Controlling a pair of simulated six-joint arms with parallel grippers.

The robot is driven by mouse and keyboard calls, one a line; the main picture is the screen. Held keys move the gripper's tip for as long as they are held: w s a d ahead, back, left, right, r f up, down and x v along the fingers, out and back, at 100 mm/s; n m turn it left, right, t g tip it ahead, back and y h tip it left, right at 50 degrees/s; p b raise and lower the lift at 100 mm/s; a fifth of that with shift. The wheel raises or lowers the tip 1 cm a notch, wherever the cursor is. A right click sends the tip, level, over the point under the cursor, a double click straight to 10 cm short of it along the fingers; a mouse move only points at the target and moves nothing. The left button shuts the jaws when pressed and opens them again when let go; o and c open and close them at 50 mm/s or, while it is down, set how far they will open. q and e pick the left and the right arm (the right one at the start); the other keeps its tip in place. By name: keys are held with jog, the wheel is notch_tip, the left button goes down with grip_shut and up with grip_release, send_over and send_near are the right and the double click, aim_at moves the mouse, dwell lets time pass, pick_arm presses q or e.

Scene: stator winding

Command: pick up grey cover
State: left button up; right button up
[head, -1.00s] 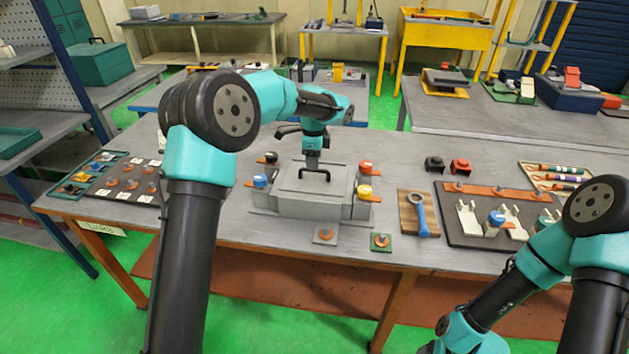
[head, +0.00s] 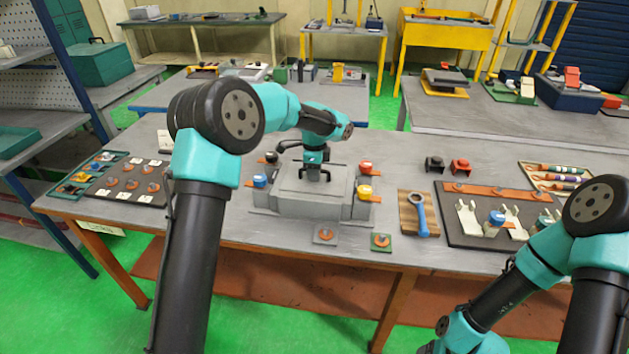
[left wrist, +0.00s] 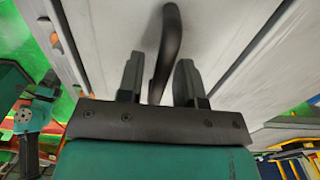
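The grey cover (head: 300,184) sits on top of the grey box-shaped fixture (head: 290,205) in the middle of the table. Its dark arched handle (left wrist: 168,45) shows in the left wrist view. My left gripper (head: 316,174) is right above the cover at the handle, and hides part of it. In the left wrist view the left gripper (left wrist: 160,82) is open, with one finger on each side of the handle and gaps between. My right arm is at the lower right of the head view; its gripper is out of the picture.
Clamps with blue, black, red and yellow parts (head: 364,192) stand at the fixture's corners. A blue wrench on a wooden board (head: 420,213) and a dark rack board (head: 470,235) lie to the right. A dark parts board (head: 125,184) lies left.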

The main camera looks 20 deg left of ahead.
pick_arm(q)
grip_shut()
jog(key=shift+r, duration=0.15)
dwell(0.4)
notch_tip(320, 180, up, 10)
jog(key=shift+f, duration=0.1)
dwell(0.4)
dwell(0.3)
